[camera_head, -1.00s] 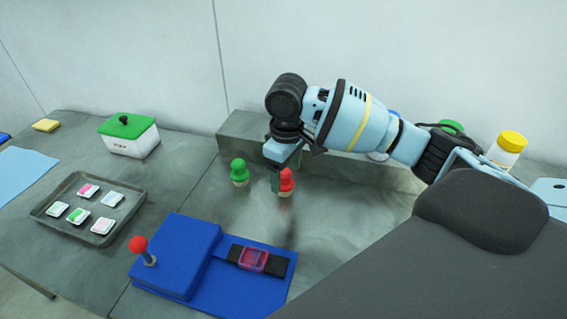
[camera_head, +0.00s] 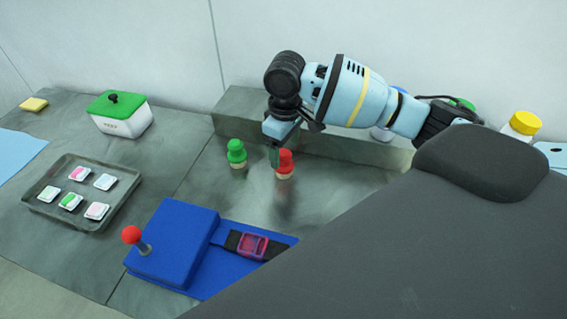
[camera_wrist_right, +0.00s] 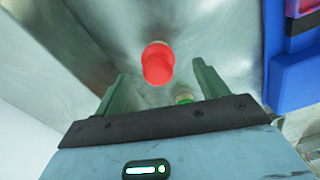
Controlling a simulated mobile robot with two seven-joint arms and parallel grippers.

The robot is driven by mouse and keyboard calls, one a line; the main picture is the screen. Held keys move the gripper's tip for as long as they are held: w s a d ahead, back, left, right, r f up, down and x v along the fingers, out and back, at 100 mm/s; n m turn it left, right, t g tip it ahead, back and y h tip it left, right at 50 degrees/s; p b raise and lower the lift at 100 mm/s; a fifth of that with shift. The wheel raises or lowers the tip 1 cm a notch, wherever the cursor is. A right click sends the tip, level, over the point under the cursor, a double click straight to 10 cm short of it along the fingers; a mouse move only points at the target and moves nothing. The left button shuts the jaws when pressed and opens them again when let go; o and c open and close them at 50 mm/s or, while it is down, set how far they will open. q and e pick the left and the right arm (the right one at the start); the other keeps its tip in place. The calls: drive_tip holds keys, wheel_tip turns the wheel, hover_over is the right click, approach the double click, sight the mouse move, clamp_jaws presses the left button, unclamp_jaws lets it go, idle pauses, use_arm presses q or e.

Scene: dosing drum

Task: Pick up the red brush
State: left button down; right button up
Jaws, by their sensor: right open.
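The red brush (camera_head: 285,162), a small red knob-topped piece with a pale lower end, stands upright on the grey table. In the right wrist view the red brush (camera_wrist_right: 158,65) shows between and just beyond the two fingertips, with no visible contact. My right gripper (camera_head: 275,156) is open and points down close beside the brush, partly overlapping its left side in the head view. In the wrist view the open green fingers of my right gripper (camera_wrist_right: 164,82) flank the brush. My left gripper is not in view.
A similar green brush (camera_head: 236,153) stands to the left. A grey raised block (camera_head: 235,110) runs behind. In front lies a blue base (camera_head: 170,245) with a red-knobbed lever (camera_head: 132,235) and a black strap. A tray (camera_head: 125,185) of small packets is at left.

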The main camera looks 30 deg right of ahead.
sight(284, 152)
drive_tip(key=f, duration=0.5)
drive_tip(key=shift+w+d, duration=0.1)
drive_tip(key=shift+w, duration=0.25)
drive_tip(key=c, duration=1.1)
drive_tip(key=shift+r, duration=0.1)
